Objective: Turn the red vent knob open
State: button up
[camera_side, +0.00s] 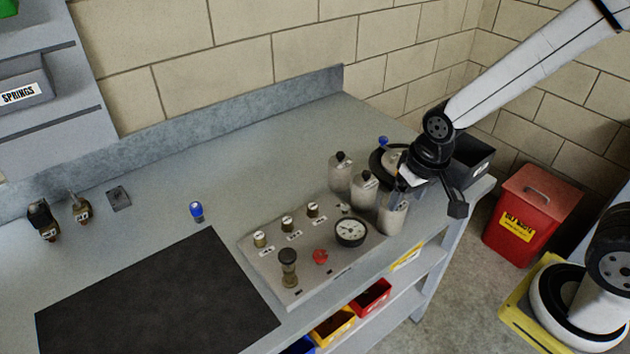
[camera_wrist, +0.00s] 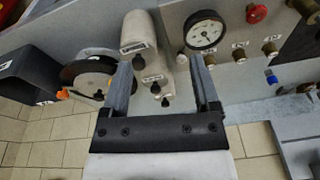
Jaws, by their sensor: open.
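The red vent knob (camera_side: 320,256) sits on the front part of the grey panel (camera_side: 309,289), left of the round gauge (camera_side: 350,232). In the wrist view the red knob (camera_wrist: 257,14) shows near the top, to the right of the gauge (camera_wrist: 205,31). My gripper (camera_side: 424,196) is at the right end of the bench, above and beside the white cylinders, apart from the knob. In the wrist view its two fingers are spread (camera_wrist: 163,84), and the cylinders show between them. Nothing is seen held in the jaws.
Several white cylinders (camera_side: 340,172) stand between my gripper and the panel. Brass fittings (camera_side: 287,223) and a tall dark-topped fitting (camera_side: 288,268) rise from the panel. A black mat (camera_side: 155,298) lies to the left. A black bin (camera_side: 474,160) stands at the bench's right end.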

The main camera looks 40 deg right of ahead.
aim_at(321, 254)
jog(key=w+a+m, duration=0.1)
jog(key=a, duration=0.1)
jog(key=w+a+f+m, duration=0.1)
jog(key=w+a, duration=0.1)
jog(key=a, duration=0.1)
jog(key=w+a+m+g, duration=0.1)
jog(key=a, duration=0.1)
jog(key=shift+w+a+f, duration=0.2)
jog(key=shift+w, duration=0.05)
jog(key=a+m, duration=0.1)
jog(key=a, duration=0.1)
jog(key=w+a+f+m, duration=0.1)
jog(key=a, duration=0.2)
jog(key=w+a+f+m+g, duration=0.1)
jog(key=a, duration=0.1)
jog(key=shift+a+m, duration=0.3)
jog(key=shift+a, duration=0.05)
jog(key=shift+f, duration=0.1)
jog(key=shift+f, duration=3.85)
grip_shut()
